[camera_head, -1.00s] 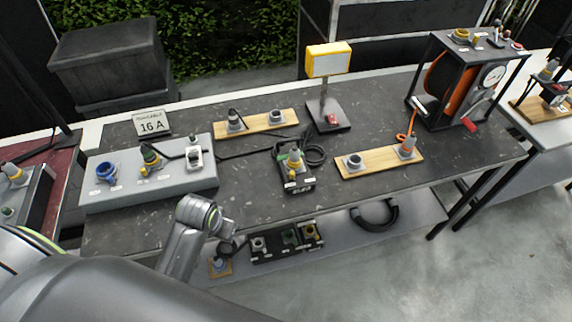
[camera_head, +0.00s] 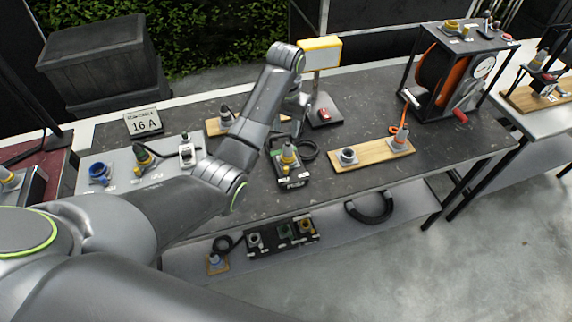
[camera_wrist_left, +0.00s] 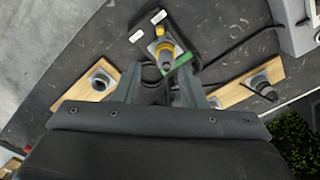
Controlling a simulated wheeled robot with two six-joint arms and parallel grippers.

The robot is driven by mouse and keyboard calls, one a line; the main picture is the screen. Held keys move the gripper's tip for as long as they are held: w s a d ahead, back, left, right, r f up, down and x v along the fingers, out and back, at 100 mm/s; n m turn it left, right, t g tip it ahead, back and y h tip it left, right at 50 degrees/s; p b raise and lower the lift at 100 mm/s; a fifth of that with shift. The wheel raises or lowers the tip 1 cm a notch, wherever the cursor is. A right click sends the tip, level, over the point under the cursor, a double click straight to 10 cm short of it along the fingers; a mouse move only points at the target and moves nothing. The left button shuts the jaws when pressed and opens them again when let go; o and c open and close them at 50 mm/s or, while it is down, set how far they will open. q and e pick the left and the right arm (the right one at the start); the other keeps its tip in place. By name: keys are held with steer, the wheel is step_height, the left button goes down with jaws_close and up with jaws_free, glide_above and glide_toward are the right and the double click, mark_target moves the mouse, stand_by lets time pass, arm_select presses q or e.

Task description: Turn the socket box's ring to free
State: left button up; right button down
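The socket box (camera_head: 291,181) is a small black box near the table's front edge, with pale labels on its front. A grey plug with a yellow ring (camera_head: 288,158) stands upright in it. In the left wrist view the plug and yellow ring (camera_wrist_left: 166,52) show just beyond the fingers, beside a green edge. My left gripper (camera_head: 297,118) hangs above and behind the box in the head view, partly hidden by its own wrist. In the left wrist view its fingers (camera_wrist_left: 162,88) are apart with nothing held between them. My right gripper is not in view.
A wooden board with a grey socket and an orange-cabled plug (camera_head: 370,154) lies to the right. A lamp stand (camera_head: 325,112) stands behind. A second board (camera_head: 214,127) and a grey panel (camera_head: 128,172) are left. A black cable loops behind the box.

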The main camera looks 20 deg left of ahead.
arm_select(q)
steer(key=f+b, duration=0.1)
steer(key=b, duration=0.3)
glide_toward(286, 167)
step_height(286, 167, down, 7)
steer(key=shift+f+p, duration=0.2)
steer(key=shift+p, duration=0.55)
steer(key=shift+f, duration=0.8)
jaws_close()
